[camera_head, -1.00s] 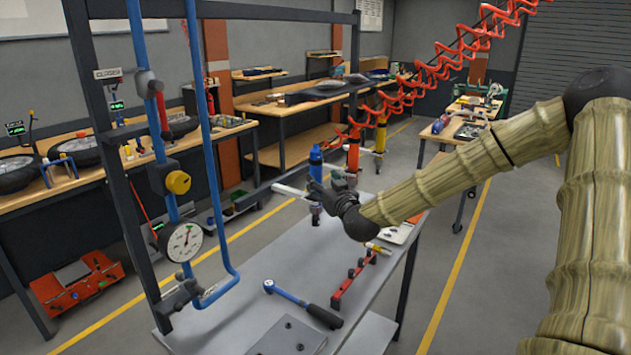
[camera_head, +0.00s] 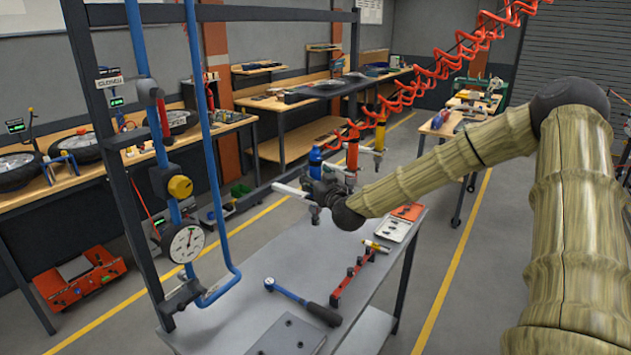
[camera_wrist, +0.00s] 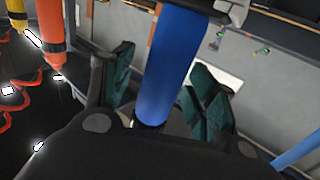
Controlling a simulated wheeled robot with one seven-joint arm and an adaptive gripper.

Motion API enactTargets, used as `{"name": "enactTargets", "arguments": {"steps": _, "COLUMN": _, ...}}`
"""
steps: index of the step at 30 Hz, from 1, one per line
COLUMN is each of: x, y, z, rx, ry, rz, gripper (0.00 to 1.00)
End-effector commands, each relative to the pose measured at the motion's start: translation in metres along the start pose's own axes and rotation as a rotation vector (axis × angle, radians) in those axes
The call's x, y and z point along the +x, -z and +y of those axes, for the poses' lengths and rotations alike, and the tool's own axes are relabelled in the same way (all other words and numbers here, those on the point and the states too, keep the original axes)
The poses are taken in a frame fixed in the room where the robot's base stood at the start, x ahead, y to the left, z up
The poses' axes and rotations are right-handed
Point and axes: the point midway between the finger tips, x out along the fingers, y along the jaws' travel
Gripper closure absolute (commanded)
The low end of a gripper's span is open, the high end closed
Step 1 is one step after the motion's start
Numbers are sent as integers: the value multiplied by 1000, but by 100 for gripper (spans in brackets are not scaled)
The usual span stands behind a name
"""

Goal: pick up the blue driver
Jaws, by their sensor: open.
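The blue driver (camera_head: 315,162) hangs upright above the far end of the grey table, left of the red and yellow ones. My gripper (camera_head: 322,190) is at its lower part in the head view, which hides some of it. In the wrist view the blue driver (camera_wrist: 175,65) stands between the two dark green finger pads of my gripper (camera_wrist: 164,72). The fingers are open, with a gap visible on the right side. Contact on the left side cannot be told.
A red driver (camera_head: 352,153) and a yellow driver (camera_head: 379,137) hang close to the right, with red coiled hoses above. A dark frame post (camera_head: 120,180) stands left.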

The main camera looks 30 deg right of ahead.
Motion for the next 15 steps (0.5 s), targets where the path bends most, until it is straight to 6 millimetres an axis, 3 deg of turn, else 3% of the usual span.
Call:
{"name": "enactTargets", "arguments": {"steps": 7, "x": 0, "y": 0, "z": 0, "rx": 0, "ry": 0, "rz": 0, "gripper": 44}}
{"name": "enactTargets", "arguments": {"steps": 15, "x": 0, "y": 0, "z": 0, "rx": 0, "ry": 0, "rz": 0, "gripper": 94}}
